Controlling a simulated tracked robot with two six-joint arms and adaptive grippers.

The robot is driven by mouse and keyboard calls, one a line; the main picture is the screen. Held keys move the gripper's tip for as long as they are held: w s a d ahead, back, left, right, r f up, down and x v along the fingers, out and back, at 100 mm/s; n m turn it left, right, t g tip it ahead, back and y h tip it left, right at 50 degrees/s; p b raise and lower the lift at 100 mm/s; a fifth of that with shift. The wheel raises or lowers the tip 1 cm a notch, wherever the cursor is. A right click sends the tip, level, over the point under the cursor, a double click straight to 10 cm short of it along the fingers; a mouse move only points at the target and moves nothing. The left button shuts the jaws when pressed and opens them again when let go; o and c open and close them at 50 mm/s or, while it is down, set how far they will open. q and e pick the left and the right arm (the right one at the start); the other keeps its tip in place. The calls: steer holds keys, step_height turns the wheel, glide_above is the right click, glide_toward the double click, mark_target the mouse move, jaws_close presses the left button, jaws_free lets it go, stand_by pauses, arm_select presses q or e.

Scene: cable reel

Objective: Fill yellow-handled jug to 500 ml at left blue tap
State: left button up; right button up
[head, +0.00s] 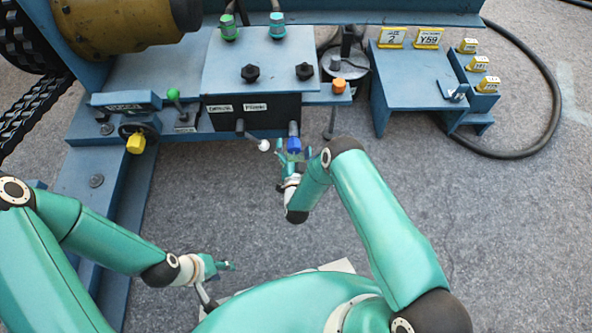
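I see no yellow-handled jug and no water tap in the head view. A lever with a blue grip (294,145) hangs at the front of the blue machine's dark panel. My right gripper (287,162) is at this blue grip, with its fingers close around or just below it; whether they touch or clasp it is too small to tell. My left gripper (226,266) is low over the floor, well away from the machine, its fingers pointing right. It seems to hold nothing, but its finger gap is not clear.
A white-balled lever (264,145) sits just left of the blue grip. A yellow knob (136,143) and a green-knobbed lever (173,94) are further left. An orange knob (339,85) and a blue stand (410,82) with yellow-labelled blocks are right. A black cable (551,110) curves on open grey floor.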

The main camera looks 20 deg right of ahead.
steer(key=c, duration=1.4)
steer(key=shift+o, duration=0.2)
steer(key=n+b, duration=0.1)
steer(key=n, duration=0.4)
steer(key=shift+f+n, duration=0.1)
steer(key=shift+n, duration=0.3)
steer(key=n, duration=0.5)
steer(key=shift+b, duration=0.4)
steer(key=shift+a, duration=0.15)
